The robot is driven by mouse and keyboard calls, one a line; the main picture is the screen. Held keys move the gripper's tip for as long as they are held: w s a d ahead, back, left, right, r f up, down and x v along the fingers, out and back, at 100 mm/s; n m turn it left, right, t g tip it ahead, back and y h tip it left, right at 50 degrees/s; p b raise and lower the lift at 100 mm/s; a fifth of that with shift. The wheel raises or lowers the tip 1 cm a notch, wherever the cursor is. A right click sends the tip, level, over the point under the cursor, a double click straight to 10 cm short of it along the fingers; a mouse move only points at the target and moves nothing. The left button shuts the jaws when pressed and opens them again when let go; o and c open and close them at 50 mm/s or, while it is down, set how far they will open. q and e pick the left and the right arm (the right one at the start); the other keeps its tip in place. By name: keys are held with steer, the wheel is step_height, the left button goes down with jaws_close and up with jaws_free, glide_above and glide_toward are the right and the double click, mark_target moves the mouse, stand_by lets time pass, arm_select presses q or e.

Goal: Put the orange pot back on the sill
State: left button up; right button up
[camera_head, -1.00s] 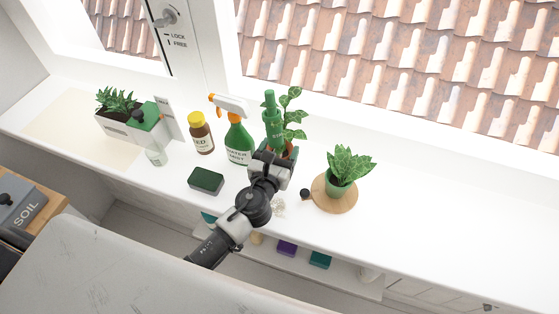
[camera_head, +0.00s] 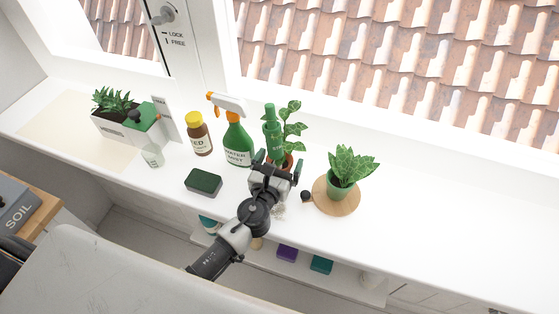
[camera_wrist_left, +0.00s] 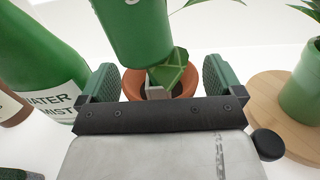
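The orange pot (camera_head: 288,160) is a small terracotta pot with a leafy plant, on the white sill behind my left gripper. My left gripper (camera_head: 278,163) is open, its green-padded fingers spread left and right of the pot. In the left wrist view the pot (camera_wrist_left: 186,84) shows between the fingertips (camera_wrist_left: 160,82), with a small gap beside each finger. A green bottle (camera_head: 272,135) stands upright at the pot's left and covers part of it; whether it is set in the soil I cannot tell. My right gripper is not in view.
A green spray bottle (camera_head: 238,143) and brown bottle (camera_head: 201,139) stand left, a dark green sponge (camera_head: 204,181) nearer the edge. A green pot (camera_head: 341,186) on a round wooden board (camera_head: 322,200) stands right, near a black knob (camera_head: 306,196). The sill's far right is clear.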

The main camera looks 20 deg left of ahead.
arm_select(q)
steer(key=shift+r, duration=0.1)
steer(key=shift+s, duration=0.15)
steer(key=s+b, duration=0.1)
steer(key=s, duration=0.4)
steer(key=s+b, duration=0.1)
steer(key=s, duration=0.4)
steer(key=shift+s+a, duration=0.2)
steer(key=shift+s, duration=0.7)
steer(key=shift+r, duration=0.1)
